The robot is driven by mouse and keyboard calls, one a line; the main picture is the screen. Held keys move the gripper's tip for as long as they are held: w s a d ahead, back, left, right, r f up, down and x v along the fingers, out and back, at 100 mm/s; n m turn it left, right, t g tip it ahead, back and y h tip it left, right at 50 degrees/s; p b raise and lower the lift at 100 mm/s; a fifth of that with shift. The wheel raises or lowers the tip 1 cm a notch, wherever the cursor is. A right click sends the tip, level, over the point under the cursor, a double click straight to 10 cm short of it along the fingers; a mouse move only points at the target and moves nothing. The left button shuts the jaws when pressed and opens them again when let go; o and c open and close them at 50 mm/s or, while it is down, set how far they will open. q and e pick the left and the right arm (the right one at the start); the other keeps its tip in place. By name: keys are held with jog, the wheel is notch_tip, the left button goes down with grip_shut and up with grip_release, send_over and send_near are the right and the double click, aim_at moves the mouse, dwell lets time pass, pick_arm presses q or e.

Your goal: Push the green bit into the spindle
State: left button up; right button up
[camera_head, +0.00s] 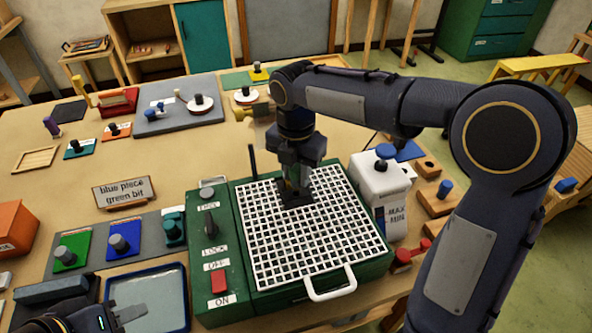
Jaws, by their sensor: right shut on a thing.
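My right gripper (295,197) points straight down over the white grid (300,245) on top of the green machine, near the grid's back middle. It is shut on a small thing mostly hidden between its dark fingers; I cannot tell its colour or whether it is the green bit. The spindle is not visible and may be hidden by the gripper. On the left, a grey knobbed cylinder (65,254) stands on a green plate. My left gripper (128,313) is at the bottom left, partly cut off, beside the blue-rimmed tray; its opening is unclear.
The green machine has a control panel with a red switch (219,281) and a white front handle (331,284). A blue plate (130,233) stands beside the green one. A white container (381,183) stands right of the grid.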

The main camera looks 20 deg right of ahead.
jog(key=shift+p, duration=0.4)
dwell(0.6)
jog(key=shift+f, duration=0.15)
dwell(0.4)
jog(key=shift+f, duration=0.25)
jog(key=shift+r, duration=0.15)
dwell(0.9)
jog(key=shift+p, duration=0.5)
dwell(0.5)
jog(key=shift+f+b, duration=0.7)
jog(key=shift+f, duration=0.35)
jog(key=o, duration=1)
